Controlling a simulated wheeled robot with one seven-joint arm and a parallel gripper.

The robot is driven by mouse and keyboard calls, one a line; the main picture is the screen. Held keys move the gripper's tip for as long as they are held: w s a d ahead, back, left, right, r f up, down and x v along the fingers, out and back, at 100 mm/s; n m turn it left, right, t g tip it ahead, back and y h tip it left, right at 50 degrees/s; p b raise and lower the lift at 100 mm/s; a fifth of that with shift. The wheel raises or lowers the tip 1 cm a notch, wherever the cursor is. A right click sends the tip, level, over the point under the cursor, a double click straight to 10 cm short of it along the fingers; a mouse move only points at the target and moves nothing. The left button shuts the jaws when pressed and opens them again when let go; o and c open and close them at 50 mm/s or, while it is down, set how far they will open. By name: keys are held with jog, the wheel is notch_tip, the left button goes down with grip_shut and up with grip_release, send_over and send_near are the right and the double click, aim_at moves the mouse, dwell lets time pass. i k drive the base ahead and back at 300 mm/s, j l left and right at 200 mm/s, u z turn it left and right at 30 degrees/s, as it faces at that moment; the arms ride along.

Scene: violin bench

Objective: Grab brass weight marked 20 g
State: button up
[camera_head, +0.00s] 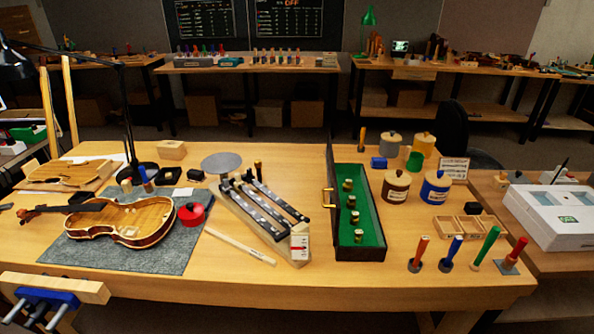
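Several small brass weights stand in a row inside an open dark case (375,253) with a green lining, right of the middle of the bench. The farthest weight (347,185) and the nearest weight (358,236) are at the two ends of the row. Between them stand others, one of them a brass weight (354,217) near the middle. Their markings are too small to read, so I cannot tell which is the 20 g one. My gripper is not in view.
A wooden rack with dark bars (262,205) stands close left of the case. A brown-labelled jar (396,187) and a blue jar (435,187) stand to its right. Upright coloured-handled tools (452,252) stand front right. A violin (125,221) lies on a grey mat (80,254) at left.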

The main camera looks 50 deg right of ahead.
aim_at(358, 233)
jog(key=i+j, duration=0.35)
jog(key=j, duration=0.3)
jog(key=i+j, duration=0.35)
jog(key=j, duration=0.3)
jog(key=z, duration=0.4)
jog(key=j+z, duration=0.1)
jog(key=z, duration=0.25)
jog(key=j+z, duration=0.1)
jog(key=z, duration=0.3)
jog(key=j+z, duration=0.1)
jog(key=z, duration=0.3)
jog(key=i+z, duration=0.1)
jog(key=i+l, duration=0.4)
